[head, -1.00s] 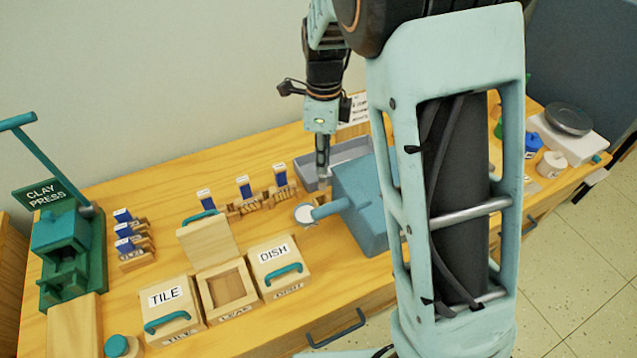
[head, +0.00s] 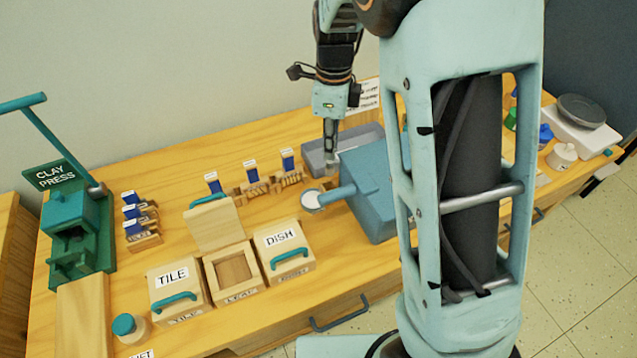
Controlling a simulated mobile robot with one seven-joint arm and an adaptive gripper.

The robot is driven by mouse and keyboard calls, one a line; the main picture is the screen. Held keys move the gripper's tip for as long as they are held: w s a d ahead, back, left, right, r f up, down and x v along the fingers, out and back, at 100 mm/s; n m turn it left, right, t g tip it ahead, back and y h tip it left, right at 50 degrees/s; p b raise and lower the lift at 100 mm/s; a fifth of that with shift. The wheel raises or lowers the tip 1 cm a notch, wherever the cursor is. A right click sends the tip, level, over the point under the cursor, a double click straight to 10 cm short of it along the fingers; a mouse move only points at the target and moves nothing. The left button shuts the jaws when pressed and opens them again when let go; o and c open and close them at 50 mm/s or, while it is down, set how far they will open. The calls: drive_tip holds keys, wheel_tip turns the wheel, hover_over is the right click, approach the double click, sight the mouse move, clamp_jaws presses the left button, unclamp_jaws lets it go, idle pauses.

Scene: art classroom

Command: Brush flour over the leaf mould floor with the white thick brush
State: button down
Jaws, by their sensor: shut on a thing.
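The leaf mould (head: 205,272) is the middle wooden box on the bench, between the boxes marked TILE and DISH. Its lid (head: 215,230) stands open and its square floor (head: 234,269) shows bare wood. My gripper (head: 330,142) points down behind the boxes to the right, beside the blue-grey block and in front of the grey tray. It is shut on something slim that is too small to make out. I cannot pick out the white thick brush for sure.
The blue-grey block (head: 370,195) and grey tray (head: 362,137) stand close to my gripper. Small racks with blue-white tags (head: 251,172) stand behind the boxes. The green clay press (head: 75,225) is at left. My arm hides part of the bench at right.

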drive_tip(key=s+a+f, duration=0.1)
drive_tip(key=a+f, duration=0.3)
drive_tip(key=f, duration=0.3)
drive_tip(key=shift+s+f+p, duration=0.25)
drive_tip(key=shift+s+p, duration=0.15)
idle(0.5)
drive_tip(key=shift+f, duration=0.55)
idle(2.1)
wheel_tip(320, 180, up, 7)
drive_tip(key=p, duration=0.6)
drive_tip(key=shift+r, duration=0.15)
idle(0.8)
